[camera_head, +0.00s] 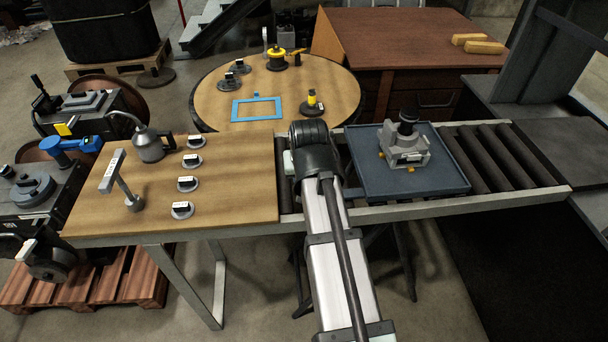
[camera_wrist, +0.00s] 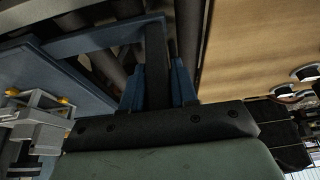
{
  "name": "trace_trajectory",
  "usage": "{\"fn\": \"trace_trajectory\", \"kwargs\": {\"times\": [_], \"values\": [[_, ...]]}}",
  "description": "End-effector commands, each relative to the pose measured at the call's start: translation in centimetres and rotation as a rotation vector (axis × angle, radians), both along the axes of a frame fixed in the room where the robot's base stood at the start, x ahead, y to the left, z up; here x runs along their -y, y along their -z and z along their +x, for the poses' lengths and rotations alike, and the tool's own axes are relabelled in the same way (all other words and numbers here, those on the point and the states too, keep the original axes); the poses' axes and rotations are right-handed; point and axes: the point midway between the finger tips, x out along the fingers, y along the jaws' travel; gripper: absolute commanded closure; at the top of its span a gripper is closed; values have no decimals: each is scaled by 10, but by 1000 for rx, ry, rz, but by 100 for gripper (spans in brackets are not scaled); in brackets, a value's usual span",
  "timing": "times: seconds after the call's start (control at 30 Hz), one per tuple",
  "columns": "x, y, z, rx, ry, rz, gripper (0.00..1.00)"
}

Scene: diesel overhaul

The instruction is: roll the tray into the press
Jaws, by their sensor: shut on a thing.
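The blue-grey tray (camera_head: 440,183) lies flat on the roller conveyor (camera_head: 496,160), right of my wrist. A grey metal block with a dark cylinder on top (camera_head: 404,148) stands on it, with small yellow pieces at its base. In the head view my arm covers the fingers. A dark machine frame (camera_head: 545,55), apparently the press, stands at the right.
Bare rollers run right from the tray to a dark flat bed (camera_head: 565,140). A wooden bench (camera_head: 235,185) with several small labelled discs, a T-shaped tool (camera_head: 120,180) and an oil can (camera_head: 150,145) adjoins the conveyor's left end. A round table (camera_head: 340,100) stands behind.

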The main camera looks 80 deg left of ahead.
Motion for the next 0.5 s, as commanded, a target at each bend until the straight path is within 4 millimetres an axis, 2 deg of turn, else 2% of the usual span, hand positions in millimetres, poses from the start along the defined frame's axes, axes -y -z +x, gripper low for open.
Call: {"fn": "trace_trajectory", "kwargs": {"times": [0.17, 0.27, 0.5], "values": [[0, 0, 14, 1, 3, 0, 100], [0, 0, 30, 1, 5, 0, 100], [0, 0, 89, 3, 7, 0, 100]]}}
